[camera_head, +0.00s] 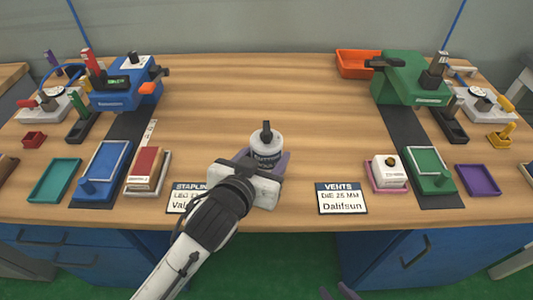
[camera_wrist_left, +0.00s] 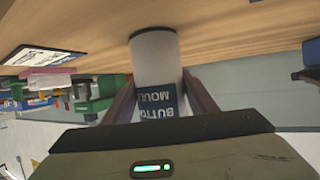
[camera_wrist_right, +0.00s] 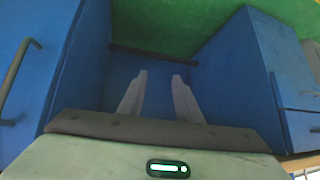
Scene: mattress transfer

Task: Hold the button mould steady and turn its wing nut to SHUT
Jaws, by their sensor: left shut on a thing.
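The button mould (camera_head: 266,147) is a pale round canister with a dark label band, standing upright near the front middle of the table. A black wing nut (camera_head: 266,131) sticks up from its top; its exact setting is too small to read. My left gripper (camera_head: 263,160) is shut around the mould's sides. In the left wrist view the mould (camera_wrist_left: 155,58) sits between the fingers, its "BUTTON MOULD" label partly covered. My right gripper (camera_wrist_right: 159,80) is open and empty, low in front of the table; only its fingertips (camera_head: 337,292) show at the head view's bottom edge.
Two printed cards lie at the front edge, a STAPLING card (camera_head: 185,198) and a VENTS card (camera_head: 342,198). A blue press (camera_head: 125,95) stands left, a green press (camera_head: 412,80) right, with trays and boxes around them. The table's middle is clear.

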